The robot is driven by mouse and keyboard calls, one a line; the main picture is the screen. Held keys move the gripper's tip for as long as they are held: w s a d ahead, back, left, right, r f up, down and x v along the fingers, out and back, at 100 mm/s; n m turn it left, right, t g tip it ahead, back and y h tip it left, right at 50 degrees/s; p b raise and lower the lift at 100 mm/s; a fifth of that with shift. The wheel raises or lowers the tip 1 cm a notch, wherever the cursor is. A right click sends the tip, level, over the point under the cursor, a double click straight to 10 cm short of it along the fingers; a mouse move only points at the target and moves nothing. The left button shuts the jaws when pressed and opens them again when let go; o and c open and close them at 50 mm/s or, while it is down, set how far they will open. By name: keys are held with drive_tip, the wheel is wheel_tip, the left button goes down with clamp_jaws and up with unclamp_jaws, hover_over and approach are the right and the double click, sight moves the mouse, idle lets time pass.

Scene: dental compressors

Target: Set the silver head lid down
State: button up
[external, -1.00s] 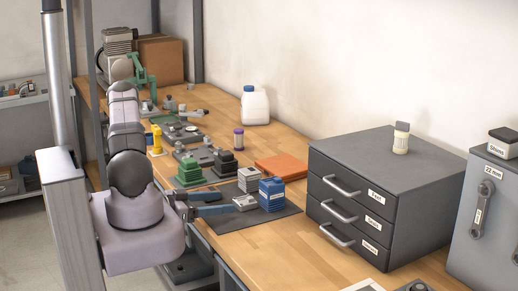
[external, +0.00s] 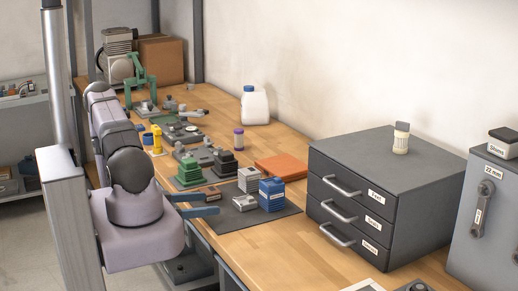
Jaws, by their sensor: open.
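The silver head lid (external: 244,203) lies flat on the dark mat (external: 238,222), beside a blue block (external: 271,195) and a silver finned block (external: 250,180). My gripper (external: 211,203) is at the left edge of the mat, low over the bench. Its two blue fingers are spread apart and point right, toward the lid. The gap between them looks empty, and the fingertips are apart from the lid.
A grey drawer cabinet (external: 387,195) stands to the right with a small jar on top. Green (external: 189,172) and black (external: 225,163) blocks stand behind the mat. An orange pad (external: 281,167) lies farther back. The mat's front right is bare.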

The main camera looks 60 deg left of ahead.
drive_tip(key=shift+w+d, duration=0.15)
drive_tip(key=shift+d, duration=0.05)
drive_tip(key=w+r+m+h, duration=0.1)
drive_tip(key=w, duration=0.1)
drive_tip(key=w+d+r+m+h, duration=0.1)
drive_tip(key=w+r+m, duration=0.1)
drive_tip(key=w+d+r+m+h, duration=0.1)
drive_tip(key=w+r+m+h, duration=0.1)
drive_tip(key=shift+d+b, duration=0.25)
drive_tip(key=shift+b, duration=0.05)
drive_tip(key=w+d+r+m+g, duration=0.3)
drive_tip(key=w+d+r+m, duration=0.15)
drive_tip(key=w+r, duration=0.35)
drive_tip(key=s+a+f+n+g+y, duration=0.1)
drive_tip(key=s+a+f+n, duration=0.1)
drive_tip(key=s+a+f+n+g+y, duration=0.1)
drive_tip(key=s+a+f+n, duration=0.1)
drive_tip(key=f+n, duration=0.1)
drive_tip(key=s+a+f+n+g+y, duration=0.1)
drive_tip(key=s+a+f+n+g, duration=0.1)
drive_tip(key=a+f+n, duration=0.1)
drive_tip(key=shift+s+f+y, duration=0.1)
drive_tip(key=shift+s+y, duration=0.1)
drive_tip(key=shift+y, duration=0.2)
drive_tip(key=shift+s+f+n, duration=0.2)
drive_tip(key=shift+s+n, duration=0.05)
drive_tip(key=shift+n, duration=0.4)
drive_tip(key=shift+w+f, duration=0.1)
